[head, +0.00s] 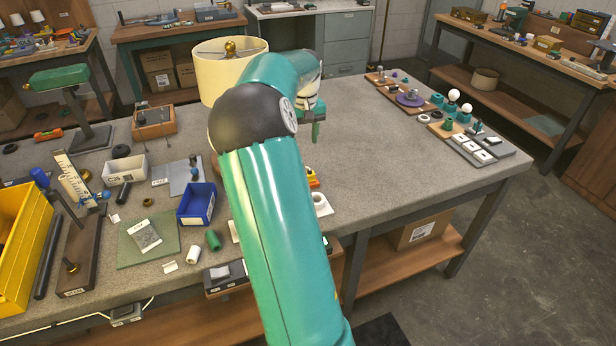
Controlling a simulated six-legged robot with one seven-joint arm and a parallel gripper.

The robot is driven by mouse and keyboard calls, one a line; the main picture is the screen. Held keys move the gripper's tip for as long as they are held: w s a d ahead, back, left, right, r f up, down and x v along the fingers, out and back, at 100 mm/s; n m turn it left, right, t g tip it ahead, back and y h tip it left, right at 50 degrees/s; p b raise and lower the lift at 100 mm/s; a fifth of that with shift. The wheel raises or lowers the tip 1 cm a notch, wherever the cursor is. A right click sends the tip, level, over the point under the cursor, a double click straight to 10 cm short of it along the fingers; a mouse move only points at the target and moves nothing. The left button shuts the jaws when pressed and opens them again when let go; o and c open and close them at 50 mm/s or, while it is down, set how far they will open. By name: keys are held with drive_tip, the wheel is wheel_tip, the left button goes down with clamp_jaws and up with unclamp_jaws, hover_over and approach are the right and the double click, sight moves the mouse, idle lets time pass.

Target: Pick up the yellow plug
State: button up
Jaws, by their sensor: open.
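A small yellow thing (311,172), possibly the yellow plug, shows just right of my arm on the near part of the grey workbench (400,160). An orange-red piece (314,183) lies against it, and my arm hides the area to the left, so its full shape cannot be told. My gripper (316,132) points down above the bench, farther back than the yellow thing and apart from it. It is open, and nothing shows between its fingers.
A cream lampshade (225,75) stands behind my arm. A blue bin (197,204), a white bin (124,169) and a yellow crate (22,235) stand to the left. Boards with bulbs and a purple disc (410,99) lie at the right. The bench's middle is clear.

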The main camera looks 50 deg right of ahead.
sight(310, 171)
drive_tip(key=d+f, duration=0.1)
drive_tip(key=f, duration=0.9)
drive_tip(key=d+f, duration=0.1)
drive_tip(key=f, duration=0.4)
drive_tip(key=shift+s+d+f, duration=0.15)
drive_tip(key=shift+s+d, duration=0.15)
drive_tip(key=shift+s, duration=0.05)
drive_tip(key=c, duration=1)
drive_tip(key=shift+c, duration=0.2)
